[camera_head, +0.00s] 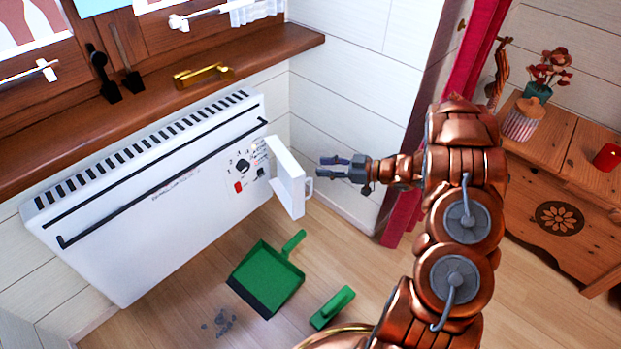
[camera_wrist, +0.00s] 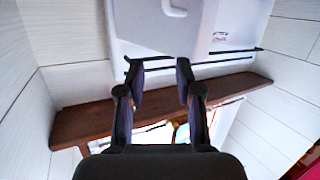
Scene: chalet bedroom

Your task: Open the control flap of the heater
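The white heater (camera_head: 165,210) hangs on the wall under the window sill. Its control flap (camera_head: 287,180) stands swung out from the right end, with a loop handle (camera_head: 309,187) on its outer side. The uncovered panel shows a dial (camera_head: 242,166) and a red switch (camera_head: 239,187). My gripper (camera_head: 321,167) is to the right of the flap, apart from it, with its fingers spread and nothing between them. In the wrist view the open fingers (camera_wrist: 159,72) point toward a pale panel, seemingly the flap (camera_wrist: 155,28), with the heater (camera_wrist: 230,28) behind.
A green dustpan (camera_head: 268,279) and a green brush (camera_head: 332,307) lie on the floor below, near dark debris (camera_head: 219,322). The wooden sill (camera_head: 290,42) juts out above the heater. A wooden cabinet (camera_head: 535,170) stands at the right.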

